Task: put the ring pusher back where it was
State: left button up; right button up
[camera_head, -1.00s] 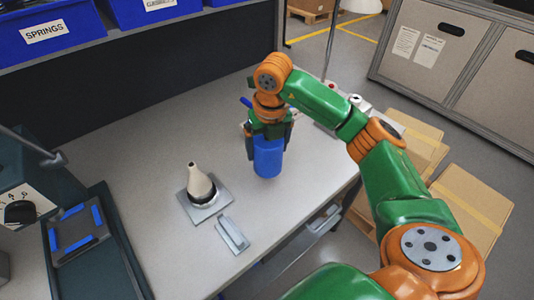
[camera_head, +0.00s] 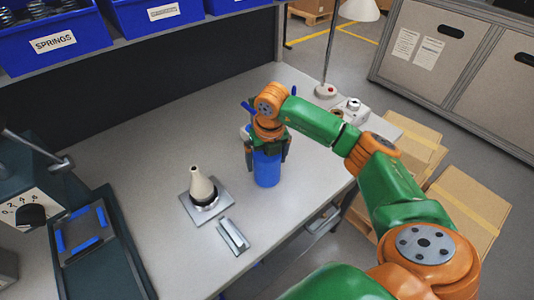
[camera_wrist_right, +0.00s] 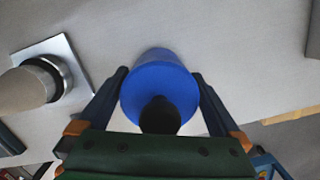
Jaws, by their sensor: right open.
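The task's ring pusher appears to be the blue cylinder (camera_head: 267,170), upright on the grey bench with a dark knob on top. My right gripper (camera_head: 267,163) comes down over it from above, open. In the right wrist view the blue cylinder (camera_wrist_right: 159,82) sits between the two fingers of the right gripper (camera_wrist_right: 160,76), one on each side; I cannot tell whether they touch it. A pale cone (camera_head: 201,184) stands in a dark ring on a square metal plate (camera_head: 213,207), left of the cylinder. My left gripper is out of view.
A small metal block (camera_head: 233,235) lies in front of the plate. A dark machine with a dial and a blue-padded panel (camera_head: 83,235) is at the left. A lamp base (camera_head: 326,91) stands at the back right. The bench between plate and cylinder is clear.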

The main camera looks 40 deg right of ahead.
jog(key=shift+r+b, duration=0.35)
jog(key=shift+r, duration=0.2)
jog(key=r, duration=0.3)
jog(key=r+b, duration=0.1)
jog(key=r, duration=0.1)
jog(key=shift+s+a+r, duration=0.15)
jog(key=shift+s+r, duration=0.1)
jog(key=shift+s, duration=0.15)
jog(key=r, duration=0.3)
jog(key=s+r, duration=0.1)
jog(key=r, duration=0.1)
jog(key=shift+a+r+p, duration=0.1)
jog(key=shift+r+p, duration=0.2)
jog(key=shift+p, duration=0.1)
jog(key=shift+f, duration=0.1)
